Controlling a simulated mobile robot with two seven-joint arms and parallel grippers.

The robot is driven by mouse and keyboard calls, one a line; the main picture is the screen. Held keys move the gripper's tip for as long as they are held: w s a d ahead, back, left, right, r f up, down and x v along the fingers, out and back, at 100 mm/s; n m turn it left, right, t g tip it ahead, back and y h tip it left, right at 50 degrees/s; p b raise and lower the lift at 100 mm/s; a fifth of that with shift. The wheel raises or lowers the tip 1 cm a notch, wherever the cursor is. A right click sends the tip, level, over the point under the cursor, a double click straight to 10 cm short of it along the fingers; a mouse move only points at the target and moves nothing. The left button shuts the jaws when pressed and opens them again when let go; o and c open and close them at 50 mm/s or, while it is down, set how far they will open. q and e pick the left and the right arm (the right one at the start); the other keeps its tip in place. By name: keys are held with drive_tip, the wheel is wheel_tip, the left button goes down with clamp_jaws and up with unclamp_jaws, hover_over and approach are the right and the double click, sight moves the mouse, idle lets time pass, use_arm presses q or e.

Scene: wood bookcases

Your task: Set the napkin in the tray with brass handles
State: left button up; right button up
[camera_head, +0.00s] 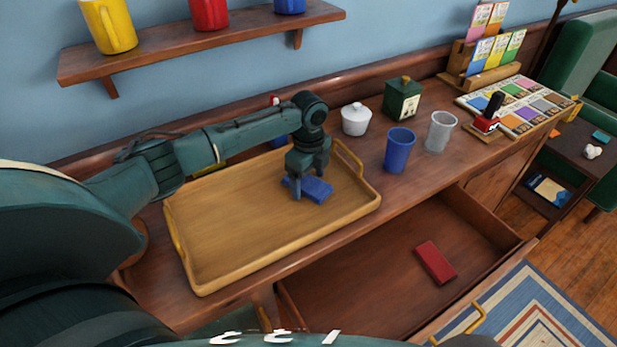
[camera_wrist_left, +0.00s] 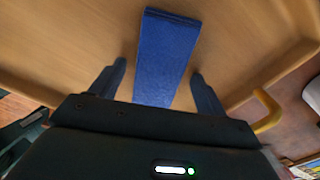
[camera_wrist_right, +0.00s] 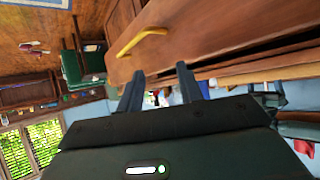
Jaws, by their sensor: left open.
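The blue folded napkin (camera_head: 314,189) lies in the right part of the wooden tray with brass handles (camera_head: 230,240). My left gripper (camera_head: 297,192) is low over the tray at the napkin's left end. In the left wrist view the napkin (camera_wrist_left: 165,55) lies between and beyond the two spread fingers (camera_wrist_left: 160,85), with gaps on both sides. The left gripper is open. My right gripper (camera_wrist_right: 160,90) shows in the right wrist view with its fingers apart and nothing between them, facing a drawer front and its brass handle. It is not clear in the head view.
An open drawer (camera_head: 350,290) below the tray holds a red box-like item (camera_head: 435,262). A blue cup (camera_head: 398,150), a clear glass (camera_head: 440,132), a white lidded jar (camera_head: 355,119) and a green canister (camera_head: 402,98) stand right of the tray. A shelf (camera_head: 240,38) with mugs hangs above.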

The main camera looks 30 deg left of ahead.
sight(309, 182)
use_arm(q)
wheel_tip(309, 182, up, 12)
drive_tip(key=shift+r, duration=0.2)
idle(0.7)
